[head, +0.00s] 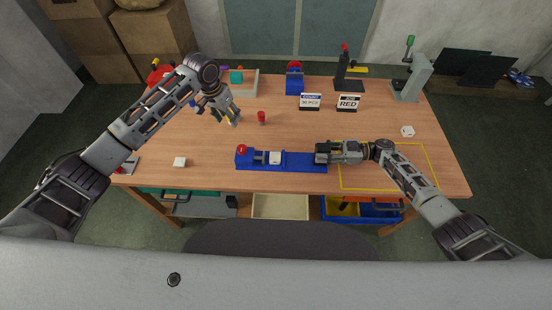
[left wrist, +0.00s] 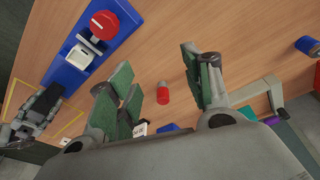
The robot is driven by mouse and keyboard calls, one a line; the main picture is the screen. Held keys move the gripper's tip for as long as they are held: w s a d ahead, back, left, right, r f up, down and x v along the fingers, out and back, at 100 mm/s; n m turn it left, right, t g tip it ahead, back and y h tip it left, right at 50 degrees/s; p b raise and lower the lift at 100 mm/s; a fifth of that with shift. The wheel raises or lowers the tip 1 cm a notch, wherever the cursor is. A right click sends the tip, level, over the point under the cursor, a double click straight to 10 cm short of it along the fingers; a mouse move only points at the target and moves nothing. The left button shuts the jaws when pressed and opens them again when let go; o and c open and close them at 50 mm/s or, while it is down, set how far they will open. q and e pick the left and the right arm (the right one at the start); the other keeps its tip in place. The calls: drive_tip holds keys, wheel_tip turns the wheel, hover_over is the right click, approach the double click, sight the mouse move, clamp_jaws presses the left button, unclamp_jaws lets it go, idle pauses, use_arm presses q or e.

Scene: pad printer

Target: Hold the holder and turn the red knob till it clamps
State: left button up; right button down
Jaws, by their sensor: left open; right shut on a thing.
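The holder (head: 305,164) is a long blue fixture on the table's front middle; it also shows in the left wrist view (left wrist: 60,72). Its red knob (head: 241,149) is at the left end, and also shows in the left wrist view (left wrist: 104,25). A white block (head: 274,157) sits in the holder beside the clamp part. My right gripper (head: 322,153) is shut on the holder's right end. My left gripper (head: 231,117) is open and empty above the table, behind and apart from the knob; its spread green-padded fingers show in the left wrist view (left wrist: 160,75).
A small red cylinder (head: 262,117) stands behind the holder. A white cube (head: 180,162) lies to the left. Two signs (head: 348,103), a blue device (head: 294,82) and a bin (head: 246,84) stand farther back. A yellow outline (head: 432,166) marks the table at right.

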use_arm(q)
drive_tip(key=m+g+y, duration=0.1)
drive_tip(key=g, duration=0.1)
hover_over(242, 148)
drive_tip(key=shift+f, duration=0.8)
drive_tip(key=shift+f, duration=0.1)
drive_tip(key=shift+f, duration=4.4)
